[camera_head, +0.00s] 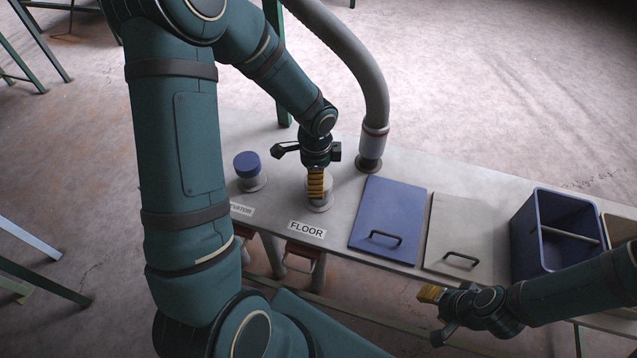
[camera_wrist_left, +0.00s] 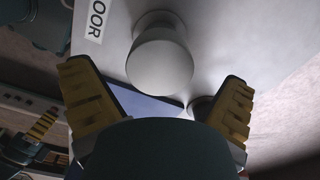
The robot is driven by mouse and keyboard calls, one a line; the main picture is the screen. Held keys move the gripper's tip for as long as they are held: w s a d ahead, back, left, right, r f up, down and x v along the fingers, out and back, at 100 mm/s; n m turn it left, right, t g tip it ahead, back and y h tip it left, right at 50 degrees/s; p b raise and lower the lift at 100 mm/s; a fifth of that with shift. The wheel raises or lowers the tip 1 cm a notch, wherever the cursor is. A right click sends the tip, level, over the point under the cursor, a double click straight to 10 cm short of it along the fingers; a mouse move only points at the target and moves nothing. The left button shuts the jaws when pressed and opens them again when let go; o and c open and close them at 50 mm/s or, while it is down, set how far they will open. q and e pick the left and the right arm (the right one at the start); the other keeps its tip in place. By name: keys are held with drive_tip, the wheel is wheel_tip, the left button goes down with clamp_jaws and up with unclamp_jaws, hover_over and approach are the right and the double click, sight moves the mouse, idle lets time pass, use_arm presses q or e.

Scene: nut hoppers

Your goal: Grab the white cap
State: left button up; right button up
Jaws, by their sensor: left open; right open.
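The white cap (camera_head: 327,187) stands on a round base on the table behind the FLOOR label, partly hidden by my left gripper (camera_head: 316,183). In the left wrist view the white cap (camera_wrist_left: 160,66) shows as a pale rounded knob. It lies between the spread yellow-padded fingers of my left gripper (camera_wrist_left: 157,80), near their tips. The fingers are apart and I see no contact with the cap. My right gripper (camera_head: 434,312) is open and empty, in front of the table near the grey lid.
A blue cap (camera_head: 247,164) stands left of the white one. A grey hose (camera_head: 372,110) meets the table (camera_head: 400,165) to the right. A blue lid (camera_head: 388,215), a grey lid (camera_head: 457,232) and a blue bin (camera_head: 543,258) lie further right.

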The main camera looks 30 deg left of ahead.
use_arm(q)
wheel_tip(320, 180, down, 4)
drive_tip(key=shift+w+r+b, duration=0.1)
drive_tip(key=shift+r+b, duration=0.15)
drive_tip(key=shift+b, duration=0.1)
drive_tip(key=c, duration=0.9)
drive_tip(key=shift+o, duration=0.2)
drive_tip(key=shift+r, duration=0.1)
